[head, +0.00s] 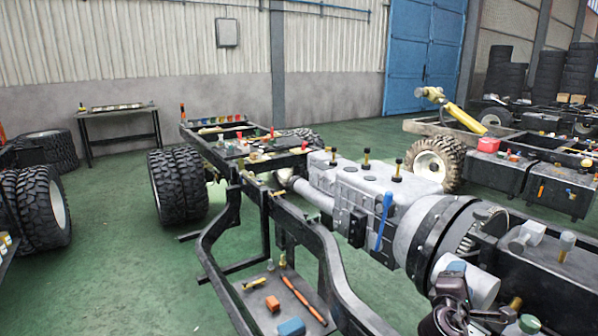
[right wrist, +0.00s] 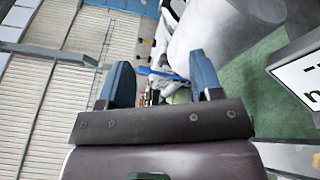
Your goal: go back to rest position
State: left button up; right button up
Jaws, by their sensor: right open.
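My right gripper (right wrist: 162,82) shows in the right wrist view. Its two blue fingers stand wide apart with nothing between them. In the head view a dark part with a blue tip at the bottom right, beside the grey gearbox housing (head: 412,235), looks like this gripper. My left gripper is in neither view. A blue-handled tool (head: 384,220) leans on the side of the grey engine block (head: 345,185). A blue strip (right wrist: 160,73) beyond the fingers in the wrist view may be the same tool.
A black chassis frame (head: 215,255) runs through the middle, with a blue block (head: 291,327) and an orange tool (head: 303,298) on its low plate. Large tyres (head: 178,185) stand at the left. A table (head: 118,112) stands by the wall. Green floor is clear at the left.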

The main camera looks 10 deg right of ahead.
jog(key=s+a+f+m+t+y, duration=0.2)
jog(key=s+a+f+m+y, duration=0.15)
jog(key=a+f+y, duration=0.3)
jog(key=s+a+f+m+y, duration=0.3)
jog(key=s+a+f+m, duration=0.1)
jog(key=s, duration=0.4)
jog(key=s+a+f+m+g+y, duration=0.1)
jog(key=s+a+f+m+y, duration=0.2)
jog(key=s, duration=0.6)
notch_tip(320, 180, down, 3)
jog(key=shift+a+r+m+g+y, duration=0.1)
jog(key=shift+a+m+g+y, duration=0.25)
jog(key=shift+a+m, duration=0.55)
jog(key=s+f, duration=0.1)
jog(key=s, duration=0.2)
jog(key=s+f+g, duration=0.1)
jog(key=s+f, duration=0.1)
jog(key=s, duration=0.2)
jog(key=s+f+g, duration=0.1)
jog(key=s+f, duration=0.1)
jog(key=s, duration=0.1)
jog(key=shift+s+d+f+m, duration=0.15)
jog(key=shift+s+f+m, duration=0.1)
jog(key=shift+s, duration=0.15)
jog(key=shift+c, duration=0.2)
